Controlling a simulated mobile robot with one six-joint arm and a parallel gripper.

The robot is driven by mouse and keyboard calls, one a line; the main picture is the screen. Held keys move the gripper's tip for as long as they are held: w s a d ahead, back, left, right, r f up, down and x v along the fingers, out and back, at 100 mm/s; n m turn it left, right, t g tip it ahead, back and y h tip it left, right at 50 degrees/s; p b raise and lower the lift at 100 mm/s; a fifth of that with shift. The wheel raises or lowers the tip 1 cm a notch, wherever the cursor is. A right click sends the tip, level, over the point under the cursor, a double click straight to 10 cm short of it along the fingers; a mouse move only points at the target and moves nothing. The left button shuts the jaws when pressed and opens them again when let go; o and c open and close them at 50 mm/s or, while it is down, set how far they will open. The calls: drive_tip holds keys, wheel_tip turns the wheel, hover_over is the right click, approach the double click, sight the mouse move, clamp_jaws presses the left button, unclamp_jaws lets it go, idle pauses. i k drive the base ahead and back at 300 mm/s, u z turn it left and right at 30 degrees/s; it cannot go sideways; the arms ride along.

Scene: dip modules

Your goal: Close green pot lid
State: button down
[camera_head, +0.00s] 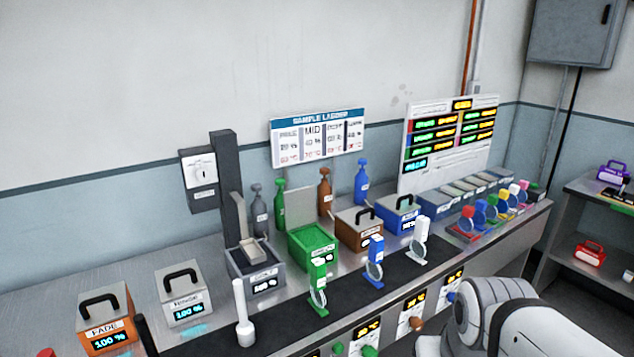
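The green pot (313,258) stands in the row of pots on the counter, near the middle of the view. Its lid (300,207) is raised, standing upright at the pot's back edge with its pale inner face showing, so the pot is open. A green handled tool (318,275) stands just in front of the pot and covers part of its front. White rounded links of my arm show at the lower right. My gripper is outside the view.
Left of the green pot is a grey pot (262,287) with its lid also up. A brown pot (360,233) and a blue pot (399,216) sit closed at right. Bottles (325,190) stand behind; blue (375,262) and white (418,243) tools stand in front.

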sight(299, 204)
drive_tip(key=u, duration=0.05)
drive_tip(key=i, duration=1.25)
drive_tip(key=u, duration=0.8)
